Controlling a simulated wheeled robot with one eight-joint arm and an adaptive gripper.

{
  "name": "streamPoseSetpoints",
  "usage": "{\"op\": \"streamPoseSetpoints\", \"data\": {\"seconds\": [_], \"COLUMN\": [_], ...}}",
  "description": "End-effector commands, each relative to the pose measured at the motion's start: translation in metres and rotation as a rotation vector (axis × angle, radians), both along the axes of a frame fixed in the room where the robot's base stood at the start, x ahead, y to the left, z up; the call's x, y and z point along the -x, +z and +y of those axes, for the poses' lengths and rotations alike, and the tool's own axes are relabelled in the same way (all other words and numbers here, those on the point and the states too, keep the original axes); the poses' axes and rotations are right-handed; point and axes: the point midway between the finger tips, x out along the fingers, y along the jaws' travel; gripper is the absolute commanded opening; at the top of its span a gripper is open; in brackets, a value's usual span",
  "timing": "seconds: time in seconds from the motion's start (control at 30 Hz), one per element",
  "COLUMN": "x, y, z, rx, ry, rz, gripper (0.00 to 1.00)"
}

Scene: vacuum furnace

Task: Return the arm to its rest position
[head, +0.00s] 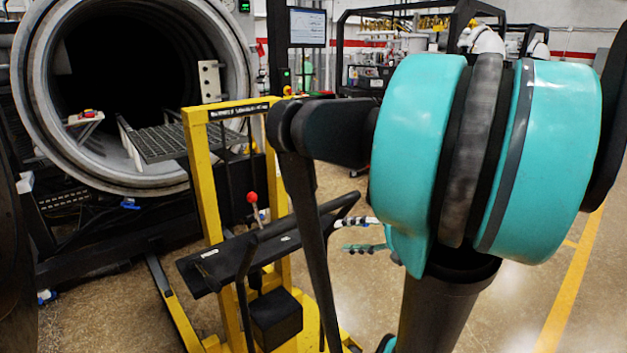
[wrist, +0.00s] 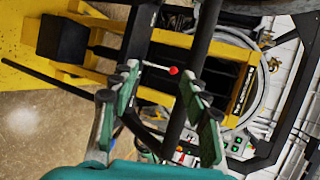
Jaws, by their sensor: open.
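My arm fills the right half of the head view, with a large teal joint close to the camera. My gripper (head: 346,235) shows small behind the arm links, its fingers pointing left. Its wrist body is hidden behind the teal joint. In the wrist view my gripper (wrist: 160,76) has its two green and grey fingers apart with nothing held between them. The yellow lift stands beyond the fingers there. The gap between fingers and lift is hard to judge.
The yellow lift (head: 199,165) with black handles and a red-knobbed lever (head: 252,197) stands left of my gripper in the head view. The open round furnace (head: 240,75) is behind it, with a grated rack (head: 165,143) at its mouth. Open floor (head: 535,285) lies at the right.

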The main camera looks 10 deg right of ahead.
Motion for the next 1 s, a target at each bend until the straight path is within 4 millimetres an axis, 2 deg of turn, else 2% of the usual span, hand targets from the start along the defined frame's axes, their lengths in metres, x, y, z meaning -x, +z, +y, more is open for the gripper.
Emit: {"op": "streamPoseSetpoints", "data": {"seconds": [0.03,0.1,0.2,0.3,0.43,0.53,0.7,1.0], "x": [0.005,0.013,0.026,0.038,0.050,0.053,0.052,0.050], "y": [-0.020,-0.051,-0.092,-0.126,-0.157,-0.170,-0.176,-0.176], "z": [0.011,0.019,0.023,0.019,0.003,-0.011,-0.028,-0.035], "rx": [0.071,0.193,0.381,0.577,0.834,1.009,1.205,1.273], "ry": [0.025,0.053,0.097,0.145,0.208,0.252,0.300,0.313], "rz": [0.034,0.080,0.122,0.136,0.112,0.070,-0.002,-0.028], "gripper": [0.46,0.46,0.46,0.46,0.46,0.46,0.46,0.46]}}
